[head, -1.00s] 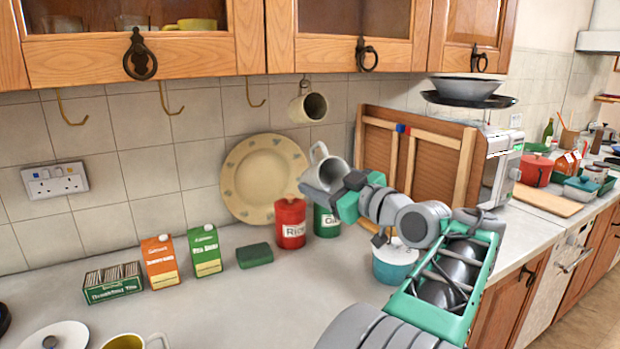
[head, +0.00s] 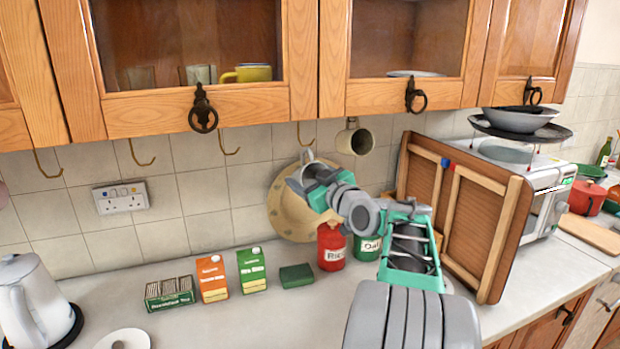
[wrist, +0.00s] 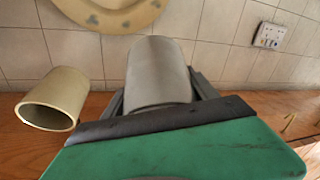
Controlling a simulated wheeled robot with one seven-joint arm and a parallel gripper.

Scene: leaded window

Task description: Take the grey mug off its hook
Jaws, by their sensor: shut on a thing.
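The grey mug (head: 305,164) is in my gripper (head: 312,180), in front of the wall tiles and partly hidden behind the fingers in the head view. In the wrist view the mug's grey body (wrist: 158,72) sits between the two dark fingers (wrist: 160,100), which are shut on it. A brass hook (head: 305,136) hangs under the cabinet just above the mug. I cannot tell whether the mug's handle touches this hook.
A cream mug (head: 355,140) hangs close by on the right; the wrist view shows it beside the grey mug (wrist: 52,98). A cream plate (head: 288,208) leans behind my gripper. Empty hooks (head: 230,143) hang left.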

